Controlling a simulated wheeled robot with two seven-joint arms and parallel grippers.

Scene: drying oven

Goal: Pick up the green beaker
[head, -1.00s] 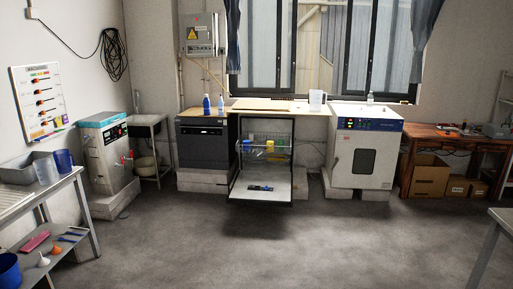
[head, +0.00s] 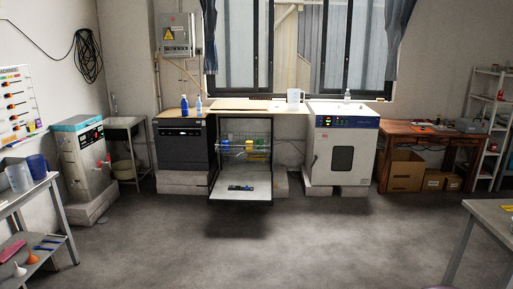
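I cannot make out a green beaker for certain. Small yellow and blue items sit in the wire rack inside the open washer (head: 240,190) at the back middle, with yellow items (head: 254,143) towards the right of the rack and a blue one (head: 224,145) at the left. They are too small to tell their shape or whether one is green. The washer's door is folded down, with a dark object (head: 241,188) on it. Neither of my grippers shows in the head view.
A drying oven (head: 341,151) stands shut right of the washer. A white pitcher (head: 294,96) stands on the counter. A grey side table (head: 18,203) at left holds blue and clear containers. Another table (head: 490,217) stands at front right. The floor (head: 260,250) between is clear.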

